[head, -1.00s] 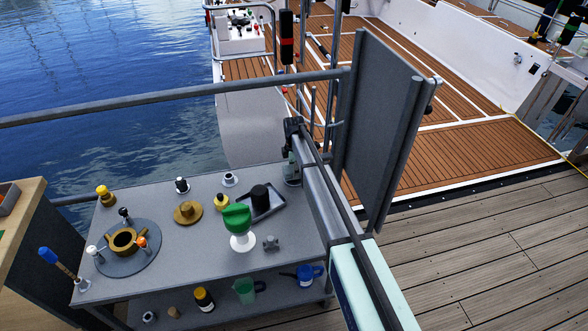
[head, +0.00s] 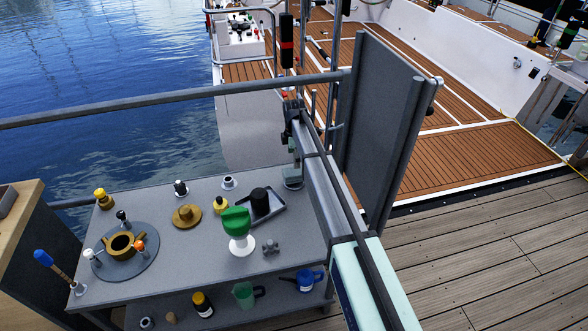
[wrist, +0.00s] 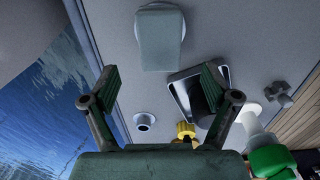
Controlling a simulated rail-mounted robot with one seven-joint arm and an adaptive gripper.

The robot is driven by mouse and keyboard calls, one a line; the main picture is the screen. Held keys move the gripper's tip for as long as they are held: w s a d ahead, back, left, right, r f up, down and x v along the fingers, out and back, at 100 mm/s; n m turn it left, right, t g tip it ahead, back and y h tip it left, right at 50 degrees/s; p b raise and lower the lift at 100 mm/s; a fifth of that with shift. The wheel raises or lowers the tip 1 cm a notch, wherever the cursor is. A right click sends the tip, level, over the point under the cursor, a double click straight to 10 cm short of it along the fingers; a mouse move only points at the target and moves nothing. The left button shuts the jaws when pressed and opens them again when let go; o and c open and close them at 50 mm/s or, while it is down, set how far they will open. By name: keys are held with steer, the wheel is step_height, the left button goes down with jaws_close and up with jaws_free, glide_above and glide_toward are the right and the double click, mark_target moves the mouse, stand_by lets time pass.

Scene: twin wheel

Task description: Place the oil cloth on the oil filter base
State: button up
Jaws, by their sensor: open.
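My gripper (wrist: 160,88) is open and empty, with its two dark green fingers spread in the wrist view. Ahead of them is a pale grey-green flat piece (wrist: 162,48), which looks like the oil cloth. It lies over a round pale disc (wrist: 149,16), which may be the oil filter base. In the head view the disc (head: 292,184) stands at the table's far right corner, partly hidden by my arm. The fingers appear clear of the cloth. In the head view, my gripper (head: 288,125) is above that corner, small and partly hidden.
On the grey table (head: 150,205) are a tray (head: 277,211) with a black cylinder (head: 260,197), a green-topped funnel-like thing (head: 236,220), a brass flange (head: 187,216) and a brass ring (head: 122,244). A railing (head: 150,106) runs behind, and a grey panel (head: 375,130) stands right.

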mark_target(294, 171)
steer(key=shift+r+b, duration=0.3)
steer(key=shift+r, duration=1.85)
steer(key=shift+s+d+f, duration=0.1)
steer(key=s+d+f+m, duration=0.3)
steer(key=s+d, duration=0.2)
steer(key=s+d+f+m, duration=0.3)
steer(key=s+d+f, duration=0.1)
steer(key=s, duration=0.2)
steer(key=s+d+f+m, duration=0.3)
steer(key=s+d, duration=0.2)
steer(key=shift+s+d+f+m, duration=0.35)
steer(key=shift+s+f+m, duration=0.05)
steer(key=s+d+f+m, duration=0.3)
steer(key=s+d+m, duration=0.3)
steer(key=s, duration=0.5)
steer(key=s+d+f+m, duration=0.3)
steer(key=s+d+m, duration=0.25)
steer(key=s, duration=0.55)
steer(key=s+f+g, duration=0.3)
steer(key=s+f, duration=0.6)
steer(key=s, duration=0.5)
steer(key=s+f+g, duration=0.3)
steer(key=s+f, duration=0.6)
steer(key=s, duration=0.4)
steer(key=shift+s+a+g, duration=0.35)
steer(key=shift+a+g, duration=0.05)
steer(key=shift+f+m, duration=0.1)
steer(key=shift+m, duration=0.15)
